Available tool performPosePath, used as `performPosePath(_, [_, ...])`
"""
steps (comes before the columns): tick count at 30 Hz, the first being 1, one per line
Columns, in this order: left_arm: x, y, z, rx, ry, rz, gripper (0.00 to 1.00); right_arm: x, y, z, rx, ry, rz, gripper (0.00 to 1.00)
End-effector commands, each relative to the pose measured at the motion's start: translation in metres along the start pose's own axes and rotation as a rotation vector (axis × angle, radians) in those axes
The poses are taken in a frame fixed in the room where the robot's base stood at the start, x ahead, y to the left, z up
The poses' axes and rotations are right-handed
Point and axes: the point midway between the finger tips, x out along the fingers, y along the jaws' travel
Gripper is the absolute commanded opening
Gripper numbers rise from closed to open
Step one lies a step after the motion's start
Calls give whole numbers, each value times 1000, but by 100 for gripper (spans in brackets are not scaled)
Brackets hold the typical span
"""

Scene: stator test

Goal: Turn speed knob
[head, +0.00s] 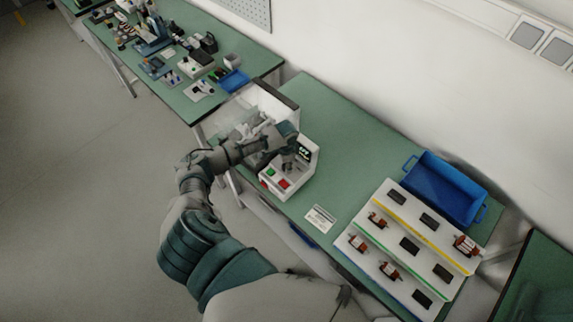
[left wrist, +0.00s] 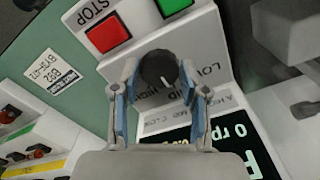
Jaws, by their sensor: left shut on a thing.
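The speed knob (left wrist: 158,68) is round and black with a white pointer line, on the sloped face of a white control box (head: 297,182). My left gripper (head: 289,165) reaches down over the box. In the left wrist view its two blue-lined fingers (left wrist: 159,80) are on either side of the knob, shut on it. A red STOP button (left wrist: 108,34) and a green button (left wrist: 173,5) sit beyond the knob. A lit display (left wrist: 205,140) shows "0 rp", its remainder cut off. In the head view the knob is hidden by my gripper. My right gripper is not in view.
A white stepped rack (head: 432,237) with several motor parts stands to the right, a blue bin (head: 445,187) behind it. A label card (head: 320,218) lies on the green bench between box and rack. A clear-sided enclosure (head: 262,100) adjoins the box. Another cluttered bench stands at upper left.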

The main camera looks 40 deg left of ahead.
Motion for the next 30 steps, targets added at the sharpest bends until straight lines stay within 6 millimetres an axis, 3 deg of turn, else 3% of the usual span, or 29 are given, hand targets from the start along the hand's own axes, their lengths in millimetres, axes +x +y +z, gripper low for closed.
performPosePath(20, [2, 0, 2, 60, -7, 1, 9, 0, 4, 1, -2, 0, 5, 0])
performPosePath(21, [2, 0, 2, 60, -7, 1, 54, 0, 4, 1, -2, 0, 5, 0])
performPosePath(23, [2, 0, 2, 60, -6, 1, 69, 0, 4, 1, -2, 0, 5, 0])
performPosePath(30, [1, 0, 1, 60, -3, 0, 69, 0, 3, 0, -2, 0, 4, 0])
